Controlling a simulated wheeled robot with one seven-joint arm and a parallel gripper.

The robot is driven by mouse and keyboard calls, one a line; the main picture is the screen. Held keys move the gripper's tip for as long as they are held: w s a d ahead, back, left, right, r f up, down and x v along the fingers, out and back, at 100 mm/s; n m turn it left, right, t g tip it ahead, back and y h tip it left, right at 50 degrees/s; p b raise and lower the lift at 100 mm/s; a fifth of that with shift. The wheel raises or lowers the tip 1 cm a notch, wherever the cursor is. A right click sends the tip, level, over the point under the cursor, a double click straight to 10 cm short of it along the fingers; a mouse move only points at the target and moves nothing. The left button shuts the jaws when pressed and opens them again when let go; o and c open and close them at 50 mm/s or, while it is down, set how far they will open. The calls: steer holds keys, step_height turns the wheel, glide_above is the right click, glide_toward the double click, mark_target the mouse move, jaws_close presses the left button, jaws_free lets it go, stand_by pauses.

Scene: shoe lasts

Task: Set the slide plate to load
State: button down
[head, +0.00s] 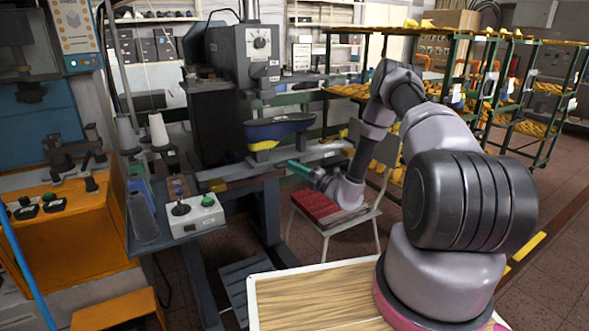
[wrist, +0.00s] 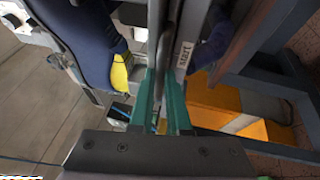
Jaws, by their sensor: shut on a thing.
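The machine (head: 245,55) stands in the middle of the head view. A dark blue and yellow shoe form (head: 280,128) sits under its head, above a long grey rail (head: 320,152) that I take to bear the slide plate. I cannot clearly tell the plate from the rail. My gripper (head: 292,163) reaches in from the right, its green fingers at the rail's near side. In the wrist view the green fingers (wrist: 164,85) are close together around a narrow grey bar (wrist: 157,35), whose gripped part is hidden. A label reading "start" (wrist: 186,54) is beside it.
A white control box (head: 193,215) with a green button stands left of the rail. Shelves of yellow lasts (head: 435,105) stand behind.

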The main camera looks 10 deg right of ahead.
steer(key=shift+d, duration=0.1)
steer(key=w+d, duration=0.2)
steer(key=d, duration=0.5)
steer(key=w+d, duration=0.2)
steer(key=d, duration=0.5)
steer(key=w+d, duration=0.3)
steer(key=d, duration=0.4)
steer(key=shift+d, duration=0.3)
steer(key=shift+d, duration=0.1)
steer(key=c, duration=0.9)
jaws_free()
steer(key=v, duration=1)
steer(key=shift+s+d+f, duration=0.1)
steer(key=shift+s+d, duration=0.1)
steer(key=shift+s, duration=0.15)
